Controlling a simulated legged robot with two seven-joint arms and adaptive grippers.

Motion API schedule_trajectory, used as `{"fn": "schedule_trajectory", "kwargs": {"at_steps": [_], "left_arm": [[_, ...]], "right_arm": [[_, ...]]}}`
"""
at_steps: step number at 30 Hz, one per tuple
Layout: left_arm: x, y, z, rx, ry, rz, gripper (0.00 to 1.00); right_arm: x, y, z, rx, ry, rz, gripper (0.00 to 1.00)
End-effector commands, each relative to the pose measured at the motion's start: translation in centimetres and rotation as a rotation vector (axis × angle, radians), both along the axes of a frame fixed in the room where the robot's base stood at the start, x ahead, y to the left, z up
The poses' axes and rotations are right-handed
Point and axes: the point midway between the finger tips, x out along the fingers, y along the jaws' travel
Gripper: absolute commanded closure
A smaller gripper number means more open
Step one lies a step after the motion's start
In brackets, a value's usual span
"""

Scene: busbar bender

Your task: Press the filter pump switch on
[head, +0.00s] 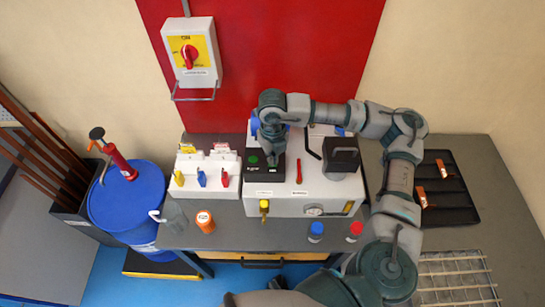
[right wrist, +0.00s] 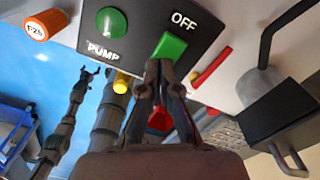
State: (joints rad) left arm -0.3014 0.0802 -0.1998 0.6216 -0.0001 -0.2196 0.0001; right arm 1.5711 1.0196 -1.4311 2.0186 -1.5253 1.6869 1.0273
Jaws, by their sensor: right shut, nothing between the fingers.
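The pump switch is a green rocker (right wrist: 170,47) on a black panel (right wrist: 140,50) with the words OFF and PUMP; a round green lamp (right wrist: 112,22) sits beside it. In the head view the black panel (head: 257,184) lies on top of the white machine. My right gripper (right wrist: 160,68) is shut and empty, its tips at the rocker's lower edge in the picture. I cannot tell whether they touch it. In the head view the right gripper (head: 272,158) hangs over the panel and partly hides it. A dark claw-like end, seemingly my left gripper (right wrist: 95,74), shows small in the wrist view.
A red handle (head: 299,171) and a dark grey box (head: 341,155) stand right of the panel. A white block with coloured levers (head: 203,178) is left. A blue barrel (head: 125,205) is at left.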

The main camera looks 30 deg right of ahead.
Motion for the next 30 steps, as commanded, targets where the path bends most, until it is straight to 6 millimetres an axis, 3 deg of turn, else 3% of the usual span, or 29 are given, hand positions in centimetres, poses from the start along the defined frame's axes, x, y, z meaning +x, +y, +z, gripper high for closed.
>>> {"fn": "schedule_trajectory", "kwargs": {"at_steps": [10, 30], "left_arm": [[0.1, 0.0, 0.1, 0.000, 0.000, 0.000, 0.04], [0.6, 0.0, 3.6, 0.000, -0.008, 0.000, 0.04]], "right_arm": [[0.0, 0.0, 0.1, 0.000, 0.003, 0.000, 1.00], [0.0, 0.0, 6.1, 0.000, 0.000, 0.000, 1.00]]}}
